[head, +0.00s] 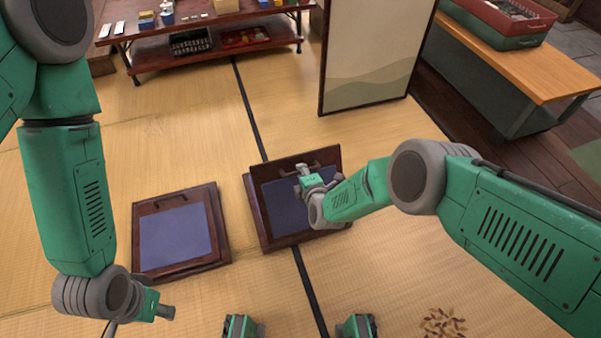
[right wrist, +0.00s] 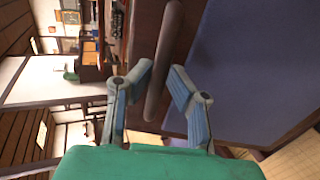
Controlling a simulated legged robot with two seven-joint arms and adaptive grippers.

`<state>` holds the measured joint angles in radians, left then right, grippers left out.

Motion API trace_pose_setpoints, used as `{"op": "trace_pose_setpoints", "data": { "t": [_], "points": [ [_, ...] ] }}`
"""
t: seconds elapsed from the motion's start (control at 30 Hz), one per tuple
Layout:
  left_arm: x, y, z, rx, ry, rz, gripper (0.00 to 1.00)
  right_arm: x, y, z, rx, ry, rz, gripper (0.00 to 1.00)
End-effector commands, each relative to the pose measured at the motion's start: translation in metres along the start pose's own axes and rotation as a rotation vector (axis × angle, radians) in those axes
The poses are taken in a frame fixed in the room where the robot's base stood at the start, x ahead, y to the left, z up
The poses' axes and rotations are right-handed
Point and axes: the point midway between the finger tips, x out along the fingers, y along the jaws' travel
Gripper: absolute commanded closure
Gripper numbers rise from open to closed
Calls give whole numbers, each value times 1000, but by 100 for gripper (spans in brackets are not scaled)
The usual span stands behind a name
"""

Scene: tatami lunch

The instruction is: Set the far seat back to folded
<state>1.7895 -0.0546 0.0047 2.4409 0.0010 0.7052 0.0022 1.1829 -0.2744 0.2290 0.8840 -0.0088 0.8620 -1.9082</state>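The seat with its dark wooden back raised (head: 263,172) stands right of centre in the head view, with a blue panel. A dark handle (head: 318,165) crosses the back's upper part. My right gripper (head: 303,171) is at this handle. In the right wrist view the handle bar (right wrist: 164,60) runs between the gripper's two fingers (right wrist: 158,88), which are spread and do not appear closed on it. A second seat (head: 140,235) with a blue panel lies low and flat to the left. My left gripper (head: 165,313) is low at the left, away from both seats; its finger opening is unclear.
A low wooden shelf (head: 215,62) with small goods is at the back. A folding screen (head: 372,55) and a bench (head: 530,75) with a red crate (head: 508,20) stand at the right. Small reddish pieces (head: 442,323) lie on the tatami. The mat around the seats is mostly clear.

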Motion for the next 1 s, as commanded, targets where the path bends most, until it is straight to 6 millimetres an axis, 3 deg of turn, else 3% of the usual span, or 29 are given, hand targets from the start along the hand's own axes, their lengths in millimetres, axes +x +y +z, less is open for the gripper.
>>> {"op": "trace_pose_setpoints", "data": {
  "t": [0.53,1.0],
  "points": [
    [-1,0,1,0,3,0,68,-10,0,-4,-3,5,0,68],
    [-1,0,1,0,3,0,68,-84,-1,-3,-3,5,-3,68]
  ]
}}
